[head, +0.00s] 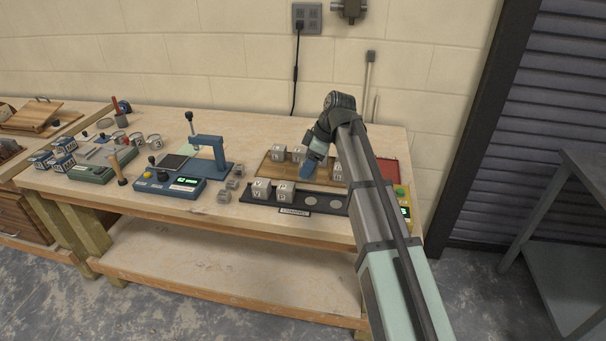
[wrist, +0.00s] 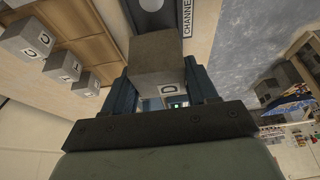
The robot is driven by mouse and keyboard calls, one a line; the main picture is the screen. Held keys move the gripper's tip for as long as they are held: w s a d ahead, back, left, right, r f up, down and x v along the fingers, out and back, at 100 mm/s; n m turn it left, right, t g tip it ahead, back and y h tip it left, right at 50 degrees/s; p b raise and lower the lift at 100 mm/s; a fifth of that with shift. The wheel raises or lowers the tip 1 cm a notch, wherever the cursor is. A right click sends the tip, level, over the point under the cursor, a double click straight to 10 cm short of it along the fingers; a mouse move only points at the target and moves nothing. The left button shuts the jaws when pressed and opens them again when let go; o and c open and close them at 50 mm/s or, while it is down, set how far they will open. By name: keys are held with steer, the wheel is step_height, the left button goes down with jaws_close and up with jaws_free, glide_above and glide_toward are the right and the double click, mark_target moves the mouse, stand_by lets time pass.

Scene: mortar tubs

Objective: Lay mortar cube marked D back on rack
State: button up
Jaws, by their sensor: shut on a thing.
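My gripper (wrist: 160,92) is shut on a grey mortar cube (wrist: 158,58). A pale label on the cube's near face seems to read D. In the head view my gripper (head: 311,164) is over the wooden rack and dark channel rack area; the held cube cannot be made out there. The wooden rack (head: 268,172) at the back carries several marked cubes (head: 278,152). The dark channel rack (head: 330,206) in front holds two cubes (head: 272,190) at its left and shows bare round spots to their right. One pale disc (wrist: 148,5) shows beyond the held cube in the wrist view.
Three small loose cubes (head: 232,184) lie left of the channel rack. A blue tester (head: 180,188) with a green display stands further left. A red tray (head: 388,172) and a yellow-green device (head: 403,198) are at the right, partly behind my arm.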

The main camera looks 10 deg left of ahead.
steer(key=w+a, duration=0.7)
steer(key=w, duration=0.6)
steer(key=shift+w+f, duration=0.15)
steer(key=shift+f, duration=2.2)
steer(key=shift+w+f, duration=0.15)
steer(key=shift+f, duration=2.2)
steer(key=shift+f, duration=0.1)
steer(key=o, duration=1)
steer(key=shift+c, duration=0.2)
steer(key=v, duration=1.2)
